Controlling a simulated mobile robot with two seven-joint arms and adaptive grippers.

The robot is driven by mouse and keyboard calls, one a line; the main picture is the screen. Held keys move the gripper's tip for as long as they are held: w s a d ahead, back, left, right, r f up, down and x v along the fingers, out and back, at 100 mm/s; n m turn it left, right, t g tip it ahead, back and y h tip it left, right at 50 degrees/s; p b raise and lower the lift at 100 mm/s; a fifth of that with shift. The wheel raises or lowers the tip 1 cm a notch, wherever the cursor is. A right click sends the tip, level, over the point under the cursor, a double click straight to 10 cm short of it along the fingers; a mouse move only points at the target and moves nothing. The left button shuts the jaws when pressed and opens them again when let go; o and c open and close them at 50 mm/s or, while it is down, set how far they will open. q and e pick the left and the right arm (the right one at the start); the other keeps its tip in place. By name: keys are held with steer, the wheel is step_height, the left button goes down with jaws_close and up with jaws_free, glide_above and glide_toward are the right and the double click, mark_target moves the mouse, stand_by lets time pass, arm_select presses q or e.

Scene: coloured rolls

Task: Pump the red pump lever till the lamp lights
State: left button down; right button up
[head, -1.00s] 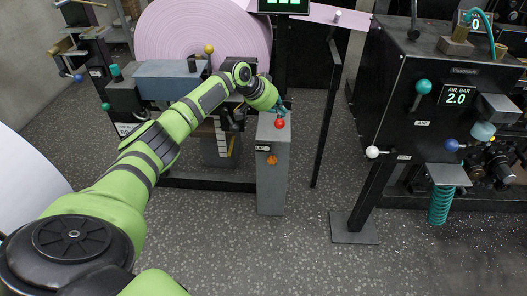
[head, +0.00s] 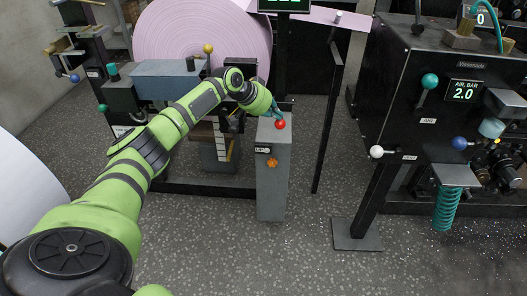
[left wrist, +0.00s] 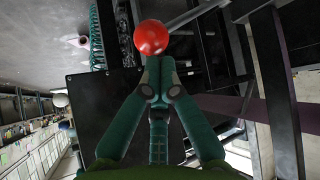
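The red ball knob of the pump lever (head: 280,125) is at the top of a narrow grey post (head: 272,185) in the head view. In the left wrist view the red knob (left wrist: 151,38) is just beyond the fingertips. My left gripper (head: 277,108) reaches it from the upper left. Its teal fingers (left wrist: 158,78) are brought together, with their tips at or very near the knob. I cannot pick out a lit lamp. My right gripper is out of view.
An orange star-shaped part (head: 272,162) is on the post's front. A large pink roll (head: 205,35) stands behind. A black cabinet (head: 400,110) with a 2.0 air gauge (head: 464,92) and a white-knobbed lever (head: 377,152) is on the right. Grey floor lies open in front.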

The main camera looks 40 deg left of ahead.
arm_select(q)
steer(key=shift+f, duration=0.25)
steer(key=shift+s+d+f+b, duration=0.1)
steer(key=shift+s+f+b, duration=0.1)
steer(key=shift+f, duration=0.35)
steer(key=shift+s+d+f+b, duration=0.1)
steer(key=shift+s+f+b, duration=0.1)
steer(key=shift+f, duration=0.3)
steer(key=f, duration=0.1)
steer(key=f+b, duration=0.1)
steer(key=f, duration=0.3)
steer(key=shift+s+d+f, duration=0.25)
steer(key=shift+s+d, duration=0.1)
steer(key=shift+w+a+r+p, duration=0.2)
steer(key=shift+r+p, duration=0.55)
steer(key=shift+r, duration=0.5)
steer(key=shift+w+a+r+p, duration=0.1)
steer(key=shift+w+r+p, duration=0.15)
steer(key=shift+r+p, duration=0.8)
steer(key=shift+w+a+r+p, duration=0.2)
steer(key=shift+r+p, duration=0.25)
steer(key=shift+r, duration=1.05)
steer(key=shift+f, duration=0.15)
